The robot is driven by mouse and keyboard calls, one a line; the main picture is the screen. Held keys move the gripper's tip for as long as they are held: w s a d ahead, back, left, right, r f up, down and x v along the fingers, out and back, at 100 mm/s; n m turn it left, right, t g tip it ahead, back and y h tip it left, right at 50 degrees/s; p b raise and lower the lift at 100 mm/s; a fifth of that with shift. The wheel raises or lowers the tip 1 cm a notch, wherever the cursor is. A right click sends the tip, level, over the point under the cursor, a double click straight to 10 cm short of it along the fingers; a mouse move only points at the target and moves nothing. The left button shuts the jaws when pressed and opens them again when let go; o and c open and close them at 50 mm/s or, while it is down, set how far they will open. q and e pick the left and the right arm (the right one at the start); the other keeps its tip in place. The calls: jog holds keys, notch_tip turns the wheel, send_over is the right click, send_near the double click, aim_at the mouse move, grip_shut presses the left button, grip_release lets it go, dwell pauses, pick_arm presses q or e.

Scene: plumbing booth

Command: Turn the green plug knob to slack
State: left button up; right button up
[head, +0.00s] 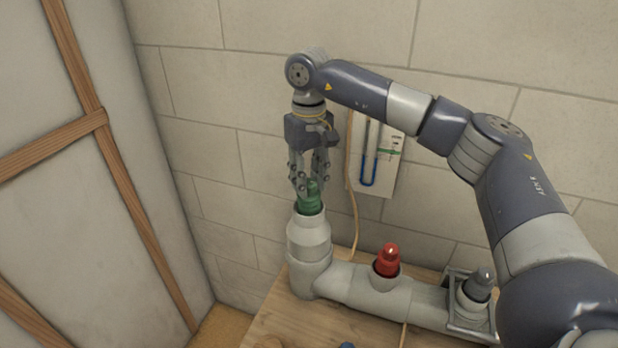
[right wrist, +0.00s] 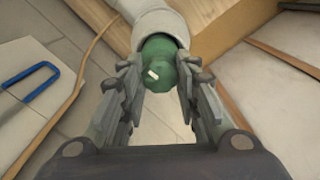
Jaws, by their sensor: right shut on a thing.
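The green plug knob (head: 309,200) sits in the top of the upright grey pipe (head: 308,238) at the left end of the pipe run. My right gripper (head: 308,190) comes down from above and is shut on the knob. In the right wrist view the green knob (right wrist: 160,66), with a small white mark on its face, lies between the two fingertips (right wrist: 160,78). My left gripper is not in view.
A red plug (head: 387,260) and a grey plug (head: 479,284) stand along the horizontal pipe (head: 352,286) on the wooden bench (head: 265,320). A gauge panel with a blue U-tube (head: 367,183) hangs on the wall behind. A wood-framed panel (head: 75,170) stands at left.

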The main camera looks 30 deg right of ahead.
jog(key=o, duration=1.1)
jog(key=shift+a, duration=0.1)
jog(key=shift+r, duration=0.1)
notch_tip(320, 180, up, 12)
jog(key=shift+f, duration=0.1)
jog(key=shift+f, duration=0.1)
